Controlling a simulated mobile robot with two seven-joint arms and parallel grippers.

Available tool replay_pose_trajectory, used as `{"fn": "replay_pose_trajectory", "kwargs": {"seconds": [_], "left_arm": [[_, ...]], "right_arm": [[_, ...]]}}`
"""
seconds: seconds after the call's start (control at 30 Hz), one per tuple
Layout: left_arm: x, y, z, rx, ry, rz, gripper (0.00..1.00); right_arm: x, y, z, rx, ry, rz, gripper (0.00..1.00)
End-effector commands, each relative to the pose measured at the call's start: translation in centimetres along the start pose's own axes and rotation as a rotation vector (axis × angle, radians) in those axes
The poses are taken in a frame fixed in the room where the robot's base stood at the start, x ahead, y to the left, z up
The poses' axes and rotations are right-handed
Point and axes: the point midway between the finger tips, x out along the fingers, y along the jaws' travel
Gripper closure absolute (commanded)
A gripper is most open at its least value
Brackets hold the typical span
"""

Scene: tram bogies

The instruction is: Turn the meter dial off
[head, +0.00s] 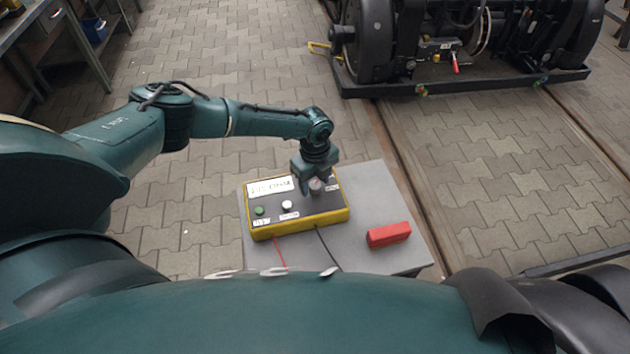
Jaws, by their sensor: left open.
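The meter (299,218) is a yellow box with a dark top, lying on a grey table. A white display (270,187) with dark characters is at its upper left. A green button (259,211) and a white button (286,206) sit on its top. The grey round dial (316,186) is at the right of the top. My left gripper (317,192) is open and points down over the dial, its fingers around or just above it. I cannot tell whether they touch it. My right gripper is not in view.
A red block (389,235) lies on the grey table (395,193), right of the meter. A red lead (278,250) and a black lead (327,248) run from the meter's front. A tram bogie (455,45) stands behind.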

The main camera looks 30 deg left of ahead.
Motion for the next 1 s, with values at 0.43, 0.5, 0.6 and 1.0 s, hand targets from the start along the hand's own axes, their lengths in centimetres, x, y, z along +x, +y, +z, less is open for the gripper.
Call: {"fn": "replay_pose_trajectory", "kwargs": {"seconds": [0.43,0.5,0.6,1.0], "left_arm": [[0.07,0.00,-0.01,0.000,0.000,0.000,0.65],[0.07,0.00,0.00,0.000,0.000,0.000,0.71],[0.06,0.00,0.00,0.000,0.000,0.000,0.79],[0.05,0.04,-0.01,-0.016,0.001,0.001,0.94]], "right_arm": [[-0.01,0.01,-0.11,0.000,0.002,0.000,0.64],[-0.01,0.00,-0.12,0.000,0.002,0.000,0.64],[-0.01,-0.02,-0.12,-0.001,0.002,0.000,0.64],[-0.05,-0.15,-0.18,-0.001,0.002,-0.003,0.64]]}}
